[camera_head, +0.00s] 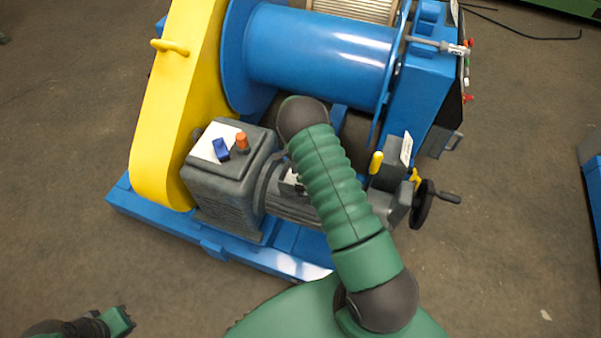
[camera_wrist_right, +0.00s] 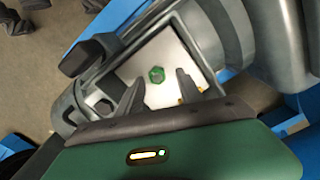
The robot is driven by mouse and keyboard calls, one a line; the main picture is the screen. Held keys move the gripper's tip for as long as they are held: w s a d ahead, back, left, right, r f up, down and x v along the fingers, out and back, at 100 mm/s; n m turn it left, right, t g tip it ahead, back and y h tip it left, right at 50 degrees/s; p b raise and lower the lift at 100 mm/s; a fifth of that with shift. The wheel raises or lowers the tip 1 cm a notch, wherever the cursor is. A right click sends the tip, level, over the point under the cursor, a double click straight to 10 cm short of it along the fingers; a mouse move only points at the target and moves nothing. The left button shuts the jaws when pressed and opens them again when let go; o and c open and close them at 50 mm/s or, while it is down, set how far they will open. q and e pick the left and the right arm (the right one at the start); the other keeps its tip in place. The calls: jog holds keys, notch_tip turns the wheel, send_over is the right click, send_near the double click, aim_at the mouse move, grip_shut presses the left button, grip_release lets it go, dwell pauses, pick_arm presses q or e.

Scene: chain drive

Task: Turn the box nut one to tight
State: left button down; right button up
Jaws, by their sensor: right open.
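The open terminal box (camera_wrist_right: 201,52) on the motor fills the middle of the right wrist view, with a pale inside. A green hexagonal nut (camera_wrist_right: 156,75) sits on its floor. My right gripper (camera_wrist_right: 160,80) is open, with its two dark fingertips on either side of the nut in the picture. I cannot tell whether they touch it. In the head view my own arm covers most of the motor (camera_head: 292,206) and the gripper. My left gripper (camera_head: 118,321) shows only partly at the bottom left, away from the machine; its jaws are unclear.
A blue winch drum (camera_head: 318,50) and yellow chain guard (camera_head: 176,100) stand behind the motor. A grey control box (camera_head: 225,165) carries a blue switch and orange button. A black handwheel (camera_head: 422,205) sticks out at right. Floor in front is clear.

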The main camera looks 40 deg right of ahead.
notch_tip(320, 180, up, 17)
jog(key=p, duration=0.2)
jog(key=shift+f+p, duration=0.15)
jog(key=shift+p, duration=0.2)
